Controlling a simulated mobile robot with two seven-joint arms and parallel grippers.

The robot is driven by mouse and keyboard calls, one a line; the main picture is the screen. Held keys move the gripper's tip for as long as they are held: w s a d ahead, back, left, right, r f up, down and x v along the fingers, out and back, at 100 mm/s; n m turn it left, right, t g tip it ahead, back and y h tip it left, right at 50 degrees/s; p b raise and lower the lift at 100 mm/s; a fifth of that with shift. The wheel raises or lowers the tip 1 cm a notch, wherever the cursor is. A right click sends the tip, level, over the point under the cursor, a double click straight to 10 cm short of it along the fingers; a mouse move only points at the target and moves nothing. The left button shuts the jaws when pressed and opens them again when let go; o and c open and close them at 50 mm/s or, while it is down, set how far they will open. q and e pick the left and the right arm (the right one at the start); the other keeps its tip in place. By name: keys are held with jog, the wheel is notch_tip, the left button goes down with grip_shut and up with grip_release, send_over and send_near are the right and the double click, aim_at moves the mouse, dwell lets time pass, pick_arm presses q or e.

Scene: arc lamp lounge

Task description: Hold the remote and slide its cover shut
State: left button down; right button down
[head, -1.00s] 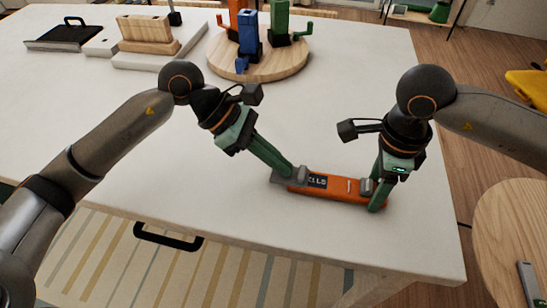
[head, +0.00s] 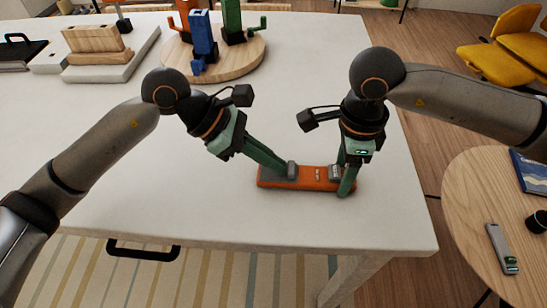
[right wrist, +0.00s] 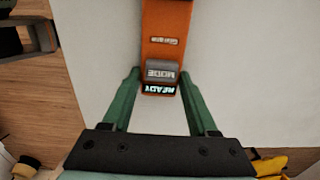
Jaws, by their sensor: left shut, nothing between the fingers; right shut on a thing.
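The orange remote (head: 312,184) lies on the white table, with its long side across the head view. A grey sliding cover (head: 291,170) sits on it left of the middle, and no display shows beside the cover. My right gripper (head: 347,184) is shut on the remote's right end, a finger on each side.
A round wooden board (head: 240,62) with red, blue and green stands is at the back. Wooden blocks (head: 95,40) on a pale slab are back left. A black handle (head: 143,252) is at the front edge. A round side table (head: 465,195) stands right.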

aim_at(268, 169)
pick_arm(q)
jog(key=a, duration=0.2)
jog(key=a+r, duration=0.1)
jog(key=a, duration=0.1)
jog(key=shift+w+a, duration=0.15)
jog(key=shift+a, duration=0.25)
pick_arm(e)
jog(key=shift+a, duration=0.1)
pick_arm(q)
jog(key=v, duration=0.8)
jog(key=shift+a+r, duration=0.15)
jog(key=shift+r, duration=0.05)
pick_arm(e)
jog(key=shift+c, duration=0.5)
grip_release()
notch_tip(268, 169, up, 12)
